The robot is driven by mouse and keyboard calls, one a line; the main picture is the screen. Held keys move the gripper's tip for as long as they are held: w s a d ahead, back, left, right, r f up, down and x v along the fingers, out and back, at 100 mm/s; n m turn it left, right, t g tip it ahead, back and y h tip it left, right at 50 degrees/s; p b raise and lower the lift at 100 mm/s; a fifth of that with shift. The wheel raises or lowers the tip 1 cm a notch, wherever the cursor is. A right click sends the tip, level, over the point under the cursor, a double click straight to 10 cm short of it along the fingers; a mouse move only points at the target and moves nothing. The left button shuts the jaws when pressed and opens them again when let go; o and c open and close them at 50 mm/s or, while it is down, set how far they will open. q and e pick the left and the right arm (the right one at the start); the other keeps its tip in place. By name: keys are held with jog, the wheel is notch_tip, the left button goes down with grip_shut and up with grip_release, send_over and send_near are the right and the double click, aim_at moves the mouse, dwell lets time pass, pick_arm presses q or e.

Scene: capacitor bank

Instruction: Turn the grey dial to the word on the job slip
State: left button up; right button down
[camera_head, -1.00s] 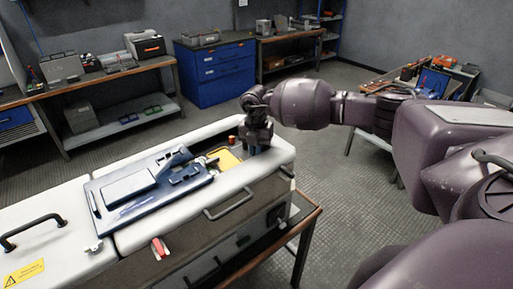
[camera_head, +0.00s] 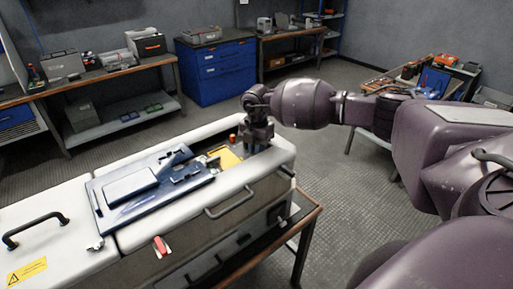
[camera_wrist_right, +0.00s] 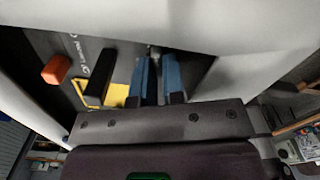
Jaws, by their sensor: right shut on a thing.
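My right gripper (camera_head: 257,146) points down into the recess at the right end of the white cabinet (camera_head: 195,148). In the right wrist view its two blue fingers (camera_wrist_right: 159,88) stand close together over a dark panel (camera_wrist_right: 205,68) with white lettering. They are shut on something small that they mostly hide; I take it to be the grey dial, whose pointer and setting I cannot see. The lettering is too small to read. I cannot make out a readable job slip. My left gripper is not in view.
Beside the fingers are a black bar (camera_wrist_right: 99,75), an orange knob (camera_wrist_right: 56,69) and a yellow part (camera_wrist_right: 116,95).

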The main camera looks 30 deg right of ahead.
jog(key=c, duration=1.5)
grip_release()
jog(key=shift+r, duration=0.1)
jog(key=shift+r+b, duration=0.7)
jog(key=shift+r, duration=4.7)
jog(key=shift+f, duration=0.1)
